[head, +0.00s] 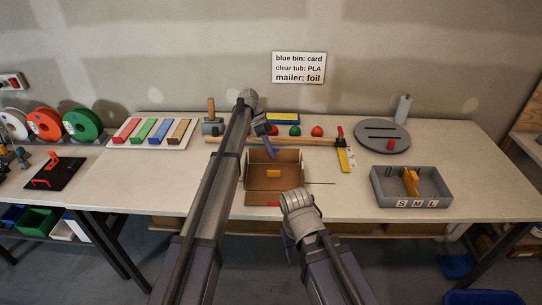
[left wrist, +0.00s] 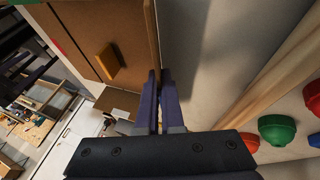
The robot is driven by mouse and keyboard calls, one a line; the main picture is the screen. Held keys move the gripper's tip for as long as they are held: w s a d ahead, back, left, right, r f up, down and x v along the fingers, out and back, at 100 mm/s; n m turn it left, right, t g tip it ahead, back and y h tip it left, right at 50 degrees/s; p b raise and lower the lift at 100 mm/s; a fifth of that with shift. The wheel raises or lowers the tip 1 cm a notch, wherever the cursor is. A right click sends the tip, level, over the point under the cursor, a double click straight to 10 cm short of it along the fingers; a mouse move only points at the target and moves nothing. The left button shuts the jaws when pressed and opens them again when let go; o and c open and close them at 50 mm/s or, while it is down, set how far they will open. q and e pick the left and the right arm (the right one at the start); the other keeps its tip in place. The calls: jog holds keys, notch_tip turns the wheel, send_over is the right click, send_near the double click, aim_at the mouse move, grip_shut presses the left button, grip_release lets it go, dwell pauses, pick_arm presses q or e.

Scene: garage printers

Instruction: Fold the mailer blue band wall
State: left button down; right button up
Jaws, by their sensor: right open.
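The mailer (head: 257,198) is an open brown cardboard box at the middle of the table, its walls standing up. A small orange-yellow block (head: 273,174) lies inside; it also shows in the left wrist view (left wrist: 108,62). A red band (head: 274,204) marks its front wall; I cannot make out a blue band. My left gripper (head: 272,153) reaches down at the mailer's far wall. In the left wrist view its fingers (left wrist: 158,73) are close together, with the cardboard wall's edge between their tips. My right gripper (head: 294,193) is open by the mailer's front right corner, its fingers mostly hidden.
A wooden bar (head: 309,142) and red and green knobs (head: 317,131) lie behind the mailer. A grey tray (head: 395,202) marked S, M, L and a grey disc (head: 372,136) stand right. A rack of coloured strips (head: 152,146) stands left. The table between mailer and tray is mostly clear.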

pick_arm(q)
jog(key=c, duration=1)
grip_release()
jog(key=shift+c, duration=0.2)
